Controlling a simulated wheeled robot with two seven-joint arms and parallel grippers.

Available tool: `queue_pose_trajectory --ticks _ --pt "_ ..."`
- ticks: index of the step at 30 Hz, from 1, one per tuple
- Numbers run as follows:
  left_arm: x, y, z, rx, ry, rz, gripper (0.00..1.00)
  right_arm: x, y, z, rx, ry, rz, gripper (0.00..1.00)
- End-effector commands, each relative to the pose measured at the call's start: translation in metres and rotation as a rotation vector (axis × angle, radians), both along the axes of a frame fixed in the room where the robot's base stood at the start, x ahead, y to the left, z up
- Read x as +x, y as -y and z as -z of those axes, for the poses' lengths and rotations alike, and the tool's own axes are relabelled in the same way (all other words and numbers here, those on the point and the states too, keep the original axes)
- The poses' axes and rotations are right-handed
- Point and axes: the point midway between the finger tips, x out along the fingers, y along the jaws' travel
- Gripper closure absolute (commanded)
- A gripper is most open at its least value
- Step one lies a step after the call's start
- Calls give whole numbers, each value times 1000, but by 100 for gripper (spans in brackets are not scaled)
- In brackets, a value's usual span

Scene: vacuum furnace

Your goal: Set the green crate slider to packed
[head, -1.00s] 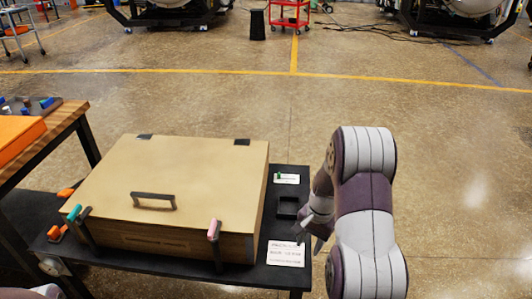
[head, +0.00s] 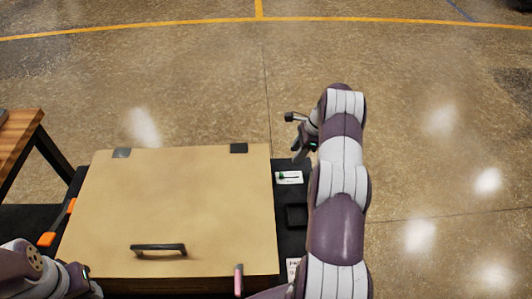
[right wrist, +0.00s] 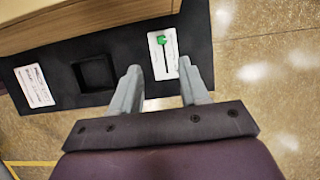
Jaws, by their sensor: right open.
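The green slider knob (head: 281,176) sits at the left end of a dark slot on a small white plate (head: 297,181), on the black surface right of the crate. In the right wrist view, the green knob (right wrist: 162,40) is at the top end of the slot. My right gripper (head: 296,134) is open and empty, beyond the plate in the head view. In the right wrist view, its two fingers (right wrist: 158,72) point toward the plate, apart from the knob. My left gripper (head: 78,280) is at the lower left by the crate; its jaws are unclear.
A large tan crate (head: 190,200) with a black lid handle (head: 158,248) fills the table's middle. A black square recess (head: 297,216) and a printed card (right wrist: 35,86) lie beside the slider plate. A pink-tipped lever (head: 238,280) stands at the crate's front. Floor to the right is clear.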

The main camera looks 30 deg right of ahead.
Motion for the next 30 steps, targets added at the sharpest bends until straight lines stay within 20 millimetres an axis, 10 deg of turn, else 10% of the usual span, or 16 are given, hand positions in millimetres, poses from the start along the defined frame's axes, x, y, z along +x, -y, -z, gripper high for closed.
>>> queue_pose_trajectory --ticks 11,30 --pt "-1 0 86 0 -1 0 61 9 -18 65 1 0 0 55" --pt "-1 0 72 0 0 0 61 23 -43 117 0 0 1 55"
